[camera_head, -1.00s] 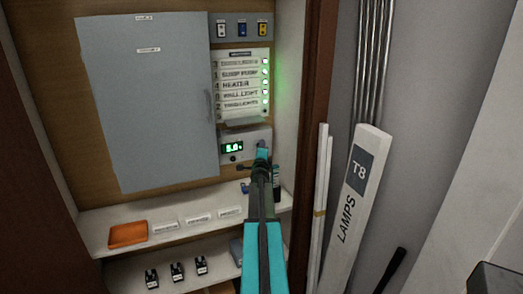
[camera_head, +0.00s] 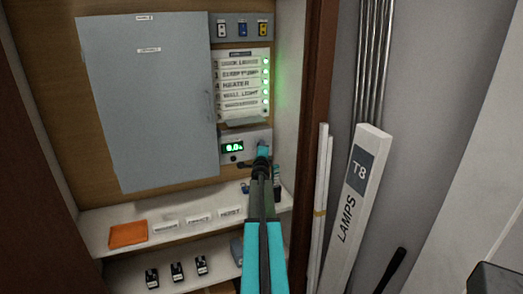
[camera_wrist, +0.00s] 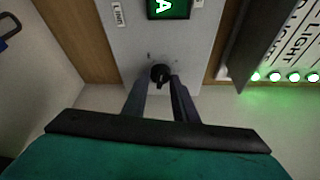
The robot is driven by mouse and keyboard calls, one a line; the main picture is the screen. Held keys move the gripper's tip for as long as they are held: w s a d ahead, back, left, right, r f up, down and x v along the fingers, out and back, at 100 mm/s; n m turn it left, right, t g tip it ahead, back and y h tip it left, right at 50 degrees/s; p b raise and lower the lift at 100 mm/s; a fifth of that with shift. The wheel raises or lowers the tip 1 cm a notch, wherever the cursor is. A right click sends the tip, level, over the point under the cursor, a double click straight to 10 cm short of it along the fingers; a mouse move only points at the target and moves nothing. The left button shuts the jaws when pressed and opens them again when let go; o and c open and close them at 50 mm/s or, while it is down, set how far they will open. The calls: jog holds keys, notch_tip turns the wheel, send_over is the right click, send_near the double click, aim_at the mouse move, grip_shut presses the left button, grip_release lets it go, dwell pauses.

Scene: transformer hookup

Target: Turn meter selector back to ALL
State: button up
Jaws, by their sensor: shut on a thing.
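The meter is a light box (camera_head: 240,136) below the list of labelled lights, with a green display (camera_head: 233,147) that seems to read 0.0. Its selector is a black knob (camera_wrist: 160,74), seen in the wrist view below the lit display (camera_wrist: 168,8). My gripper (camera_wrist: 161,82) has its two dark fingers on either side of the knob and is shut on it. In the head view my gripper (camera_head: 262,158) reaches the meter's right side and hides the knob. I cannot read the selector's markings or its setting.
A grey cabinet door (camera_head: 150,100) lies to the left of the meter. Below are a shelf (camera_head: 190,217) with an orange tray (camera_head: 128,235) and labels. A column of green-lit indicators (camera_head: 265,85) is above. White tubes and a lamp box (camera_head: 352,195) stand at the right.

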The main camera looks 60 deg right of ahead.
jog(key=shift+f+n+b, duration=0.2)
jog(key=shift+n+b, duration=0.1)
jog(key=shift+b, duration=0.7)
jog(key=n+b, duration=0.2)
jog(key=b, duration=0.4)
jog(key=shift+w+a+t+h, duration=0.1)
jog(key=shift+w+t+h, duration=0.05)
jog(key=shift+t+h, duration=0.2)
jog(key=shift+r, duration=0.1)
jog(key=o, duration=1)
jog(key=shift+o, duration=0.2)
jog(key=v, duration=1.3)
jog(key=shift+s+a, duration=0.25)
jog(key=shift+a, duration=0.05)
